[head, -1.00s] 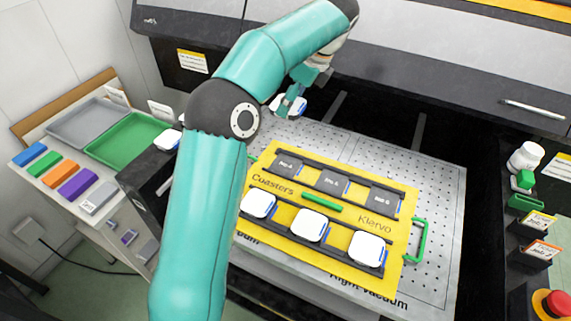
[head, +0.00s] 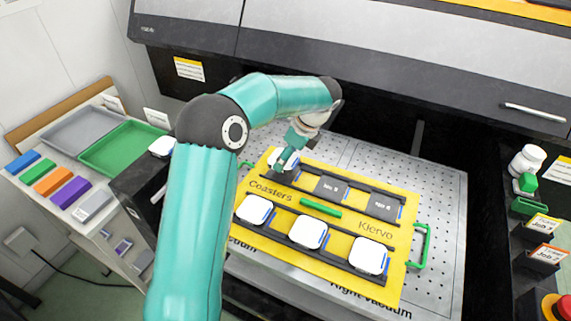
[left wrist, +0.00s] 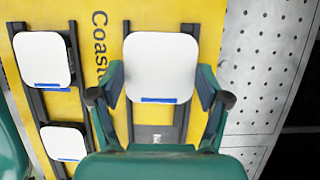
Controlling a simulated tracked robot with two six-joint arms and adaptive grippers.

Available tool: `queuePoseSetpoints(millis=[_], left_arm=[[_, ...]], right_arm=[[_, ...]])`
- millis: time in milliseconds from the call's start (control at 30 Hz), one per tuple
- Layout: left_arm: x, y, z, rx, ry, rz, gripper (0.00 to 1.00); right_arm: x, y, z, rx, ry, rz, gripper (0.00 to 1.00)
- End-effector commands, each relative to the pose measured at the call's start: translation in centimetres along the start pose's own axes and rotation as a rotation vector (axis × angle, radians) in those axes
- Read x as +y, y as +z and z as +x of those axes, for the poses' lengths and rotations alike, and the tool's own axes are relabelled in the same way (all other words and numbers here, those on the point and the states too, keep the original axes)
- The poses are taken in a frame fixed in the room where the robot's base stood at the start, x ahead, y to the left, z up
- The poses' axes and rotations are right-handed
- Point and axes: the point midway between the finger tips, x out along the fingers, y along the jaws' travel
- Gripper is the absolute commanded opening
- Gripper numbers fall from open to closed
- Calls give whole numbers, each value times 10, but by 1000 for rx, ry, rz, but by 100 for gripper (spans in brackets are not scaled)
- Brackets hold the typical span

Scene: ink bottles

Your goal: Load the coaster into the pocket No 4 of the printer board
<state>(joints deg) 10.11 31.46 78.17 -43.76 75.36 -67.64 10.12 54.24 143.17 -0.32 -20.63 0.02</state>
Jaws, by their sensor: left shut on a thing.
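My left gripper (head: 283,165) is shut on a white square coaster (left wrist: 160,65) with a blue strip on one edge. It holds the coaster over the far-left pocket of the yellow printer board (head: 327,271), pocket No 4. In the left wrist view the coaster lies between the two green fingers (left wrist: 161,100), and a grey part of the pocket (left wrist: 155,134) with a partly hidden label shows beyond its blue edge. I cannot tell whether the coaster touches the pocket. My right gripper is not in view.
Near-row pockets hold white coasters (head: 254,209), (head: 308,232), (head: 370,255). The other far-row pockets (head: 331,187), (head: 382,207) are empty. A black box (head: 142,189) stands left of the perforated bed (head: 440,188).

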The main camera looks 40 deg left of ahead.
Motion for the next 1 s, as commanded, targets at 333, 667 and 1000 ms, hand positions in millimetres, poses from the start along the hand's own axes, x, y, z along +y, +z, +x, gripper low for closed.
queuePoseSetpoints(millis=[333,667,1000], left_arm=[[0,-13,32,-1,1,1,36],[0,-14,33,0,2,2,90],[0,-14,33,-1,2,2,100]], right_arm=[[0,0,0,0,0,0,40],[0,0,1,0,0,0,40],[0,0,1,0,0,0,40]])
